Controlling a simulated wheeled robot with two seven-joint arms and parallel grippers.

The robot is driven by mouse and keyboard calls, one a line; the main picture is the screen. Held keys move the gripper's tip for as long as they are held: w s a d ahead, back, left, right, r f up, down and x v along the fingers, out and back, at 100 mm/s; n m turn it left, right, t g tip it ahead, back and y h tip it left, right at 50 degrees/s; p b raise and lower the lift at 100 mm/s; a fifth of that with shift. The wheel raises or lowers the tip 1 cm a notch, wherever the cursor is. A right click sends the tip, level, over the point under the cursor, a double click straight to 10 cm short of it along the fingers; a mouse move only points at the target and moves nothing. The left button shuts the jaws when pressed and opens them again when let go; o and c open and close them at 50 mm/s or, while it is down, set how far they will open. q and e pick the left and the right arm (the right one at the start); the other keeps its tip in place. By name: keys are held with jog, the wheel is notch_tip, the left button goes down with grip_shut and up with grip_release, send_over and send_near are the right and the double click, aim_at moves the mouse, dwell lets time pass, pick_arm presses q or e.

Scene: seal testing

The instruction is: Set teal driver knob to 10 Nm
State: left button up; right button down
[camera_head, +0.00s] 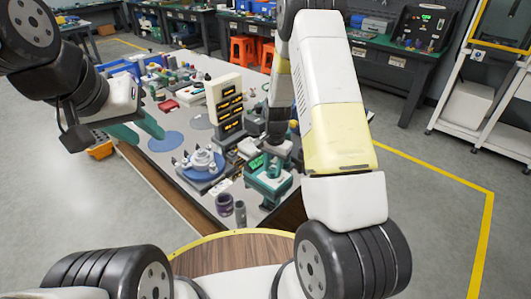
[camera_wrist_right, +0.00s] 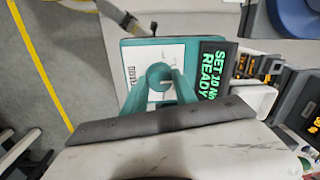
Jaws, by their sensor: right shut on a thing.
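The teal driver unit (camera_head: 268,182) stands at the near end of the bench, below my right arm. Its round teal knob (camera_wrist_right: 160,74) shows in the right wrist view on a pale plate. My right gripper (camera_wrist_right: 162,90) is shut on this knob, with one teal finger on each side.
A blue round base (camera_head: 203,170) with a white fixture stands left of the driver. A tall panel with several orange displays (camera_head: 226,112) rises behind it. Two dark cups (camera_head: 225,204) stand near the front edge. Small parts crowd the far bench.

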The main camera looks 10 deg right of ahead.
aim_at(273, 170)
jog(key=c, duration=1)
grip_release()
jog(key=shift+s+d+r, duration=0.1)
jog(key=shift+r, duration=3.8)
